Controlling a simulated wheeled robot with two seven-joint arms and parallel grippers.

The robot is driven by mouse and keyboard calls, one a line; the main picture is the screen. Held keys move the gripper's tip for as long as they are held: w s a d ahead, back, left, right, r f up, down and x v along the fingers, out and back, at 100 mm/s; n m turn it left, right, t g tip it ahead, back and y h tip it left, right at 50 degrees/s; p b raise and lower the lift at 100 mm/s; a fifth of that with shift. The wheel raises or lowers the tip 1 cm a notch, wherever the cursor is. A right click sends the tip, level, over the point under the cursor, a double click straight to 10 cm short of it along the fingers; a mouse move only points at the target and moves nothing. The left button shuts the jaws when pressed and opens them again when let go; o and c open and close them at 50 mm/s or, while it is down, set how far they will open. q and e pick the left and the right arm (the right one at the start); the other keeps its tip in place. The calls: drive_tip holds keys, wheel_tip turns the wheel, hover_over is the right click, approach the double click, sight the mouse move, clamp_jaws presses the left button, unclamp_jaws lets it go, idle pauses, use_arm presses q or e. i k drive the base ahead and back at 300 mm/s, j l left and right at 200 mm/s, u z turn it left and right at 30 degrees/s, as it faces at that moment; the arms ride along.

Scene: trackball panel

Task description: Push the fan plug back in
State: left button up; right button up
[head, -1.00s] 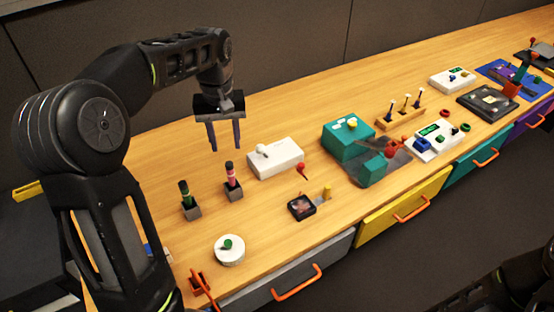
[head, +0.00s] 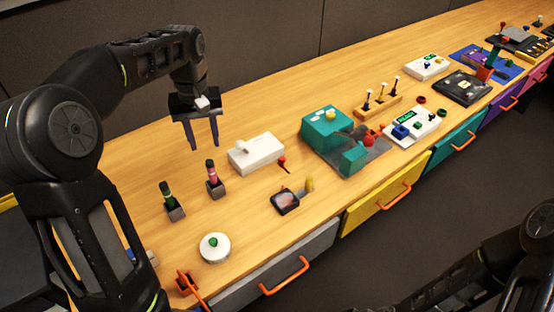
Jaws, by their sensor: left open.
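A small black square unit with a reddish, blurred face, which looks like the fan (head: 285,202), lies on the wooden bench. A short yellow post (head: 309,185) stands at its right, and a red-headed piece (head: 282,161) tilts behind it. I cannot tell which of these, if any, is the fan plug. My left gripper (head: 205,147) is open and empty, fingers pointing down. It hangs above the bench behind the black unit, to the left of a white box with a white knob (head: 257,152). My right arm shows at the lower right, but its gripper is out of view.
Two small holders carry a green stick (head: 168,194) and a pink stick (head: 212,173). A round white base with a green knob (head: 214,247) is nearer the front. A teal box (head: 327,124) stands to the right. Orange drawer handles (head: 285,277) protrude below the bench's front edge.

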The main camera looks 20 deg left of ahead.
sight(282, 159)
drive_tip(key=k+l, duration=0.75)
drive_tip(key=l, duration=0.15)
